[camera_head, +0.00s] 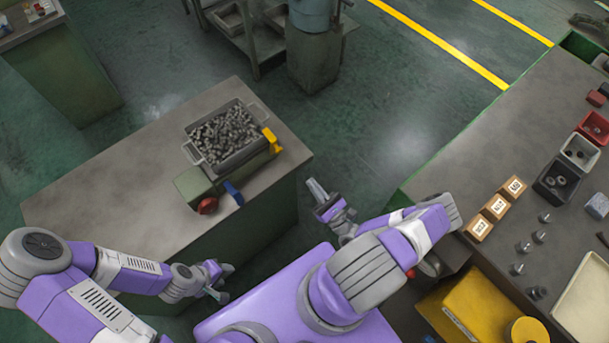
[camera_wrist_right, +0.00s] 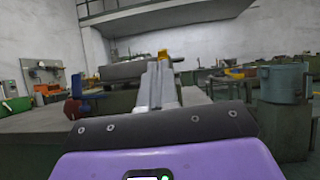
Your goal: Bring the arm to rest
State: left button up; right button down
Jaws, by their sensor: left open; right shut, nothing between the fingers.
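My right gripper (camera_head: 317,190) is shut and empty, held over the gap between the two benches. It also shows in the right wrist view (camera_wrist_right: 160,80), with its fingers together. My left gripper (camera_head: 222,289) is at the lower middle of the head view, beside the left bench's front side, small and partly seen. It is open and no object shows in it. Both arms are bent, with the purple and grey right arm reaching in front of my purple body.
A metal basket of bolts (camera_head: 225,135) stands on the left bench (camera_head: 110,200). The right bench (camera_head: 490,130) holds labelled wooden blocks (camera_head: 496,206), small bins (camera_head: 557,181), loose bolts and a white tray (camera_head: 588,300). A yellow container (camera_head: 475,305) stands near my right arm. Floor between the benches is clear.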

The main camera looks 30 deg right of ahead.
jog(key=shift+s+d+f, duration=0.1)
jog(key=shift+s, duration=0.65)
